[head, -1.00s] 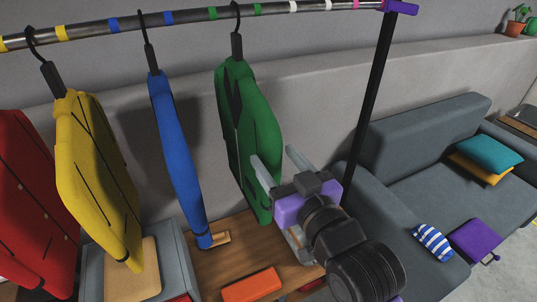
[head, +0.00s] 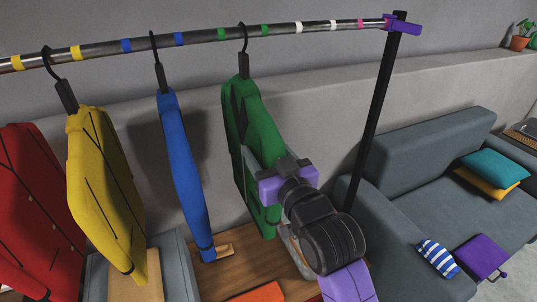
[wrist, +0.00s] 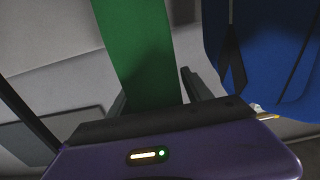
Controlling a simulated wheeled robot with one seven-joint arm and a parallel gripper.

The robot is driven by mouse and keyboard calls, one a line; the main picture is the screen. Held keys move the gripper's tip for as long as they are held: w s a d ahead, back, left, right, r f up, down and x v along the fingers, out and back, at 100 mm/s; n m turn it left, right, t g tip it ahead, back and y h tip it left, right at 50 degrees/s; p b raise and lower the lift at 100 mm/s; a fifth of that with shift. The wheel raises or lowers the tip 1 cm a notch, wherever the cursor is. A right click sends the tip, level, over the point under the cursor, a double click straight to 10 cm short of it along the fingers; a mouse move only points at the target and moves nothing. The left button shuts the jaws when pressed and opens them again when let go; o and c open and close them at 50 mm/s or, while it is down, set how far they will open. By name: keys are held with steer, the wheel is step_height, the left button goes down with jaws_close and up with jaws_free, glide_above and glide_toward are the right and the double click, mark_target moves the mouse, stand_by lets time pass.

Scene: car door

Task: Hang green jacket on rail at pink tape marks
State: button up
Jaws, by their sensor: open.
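The green jacket (head: 250,120) hangs edge-on from a black hanger (head: 243,65), its hook on the metal rail (head: 200,38) between two green tape marks (head: 223,33). A pink tape mark (head: 361,23) is near the rail's right end, close to the purple end piece (head: 403,26). My gripper (head: 270,208) is at the jacket's lower right side, its fingers partly hidden in the head view. In the wrist view, the open fingers (wrist: 155,88) stand on either side of the green jacket (wrist: 145,50), with gaps visible near them.
A blue jacket (head: 182,160) hangs to the left, with yellow (head: 100,170) and red (head: 35,200) jackets beyond. White tape marks (head: 333,25) lie between green and pink; that rail stretch is empty. A black post (head: 375,110) and grey sofa (head: 420,140) stand at right.

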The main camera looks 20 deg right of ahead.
jaws_close()
steer(key=shift+r, duration=0.15)
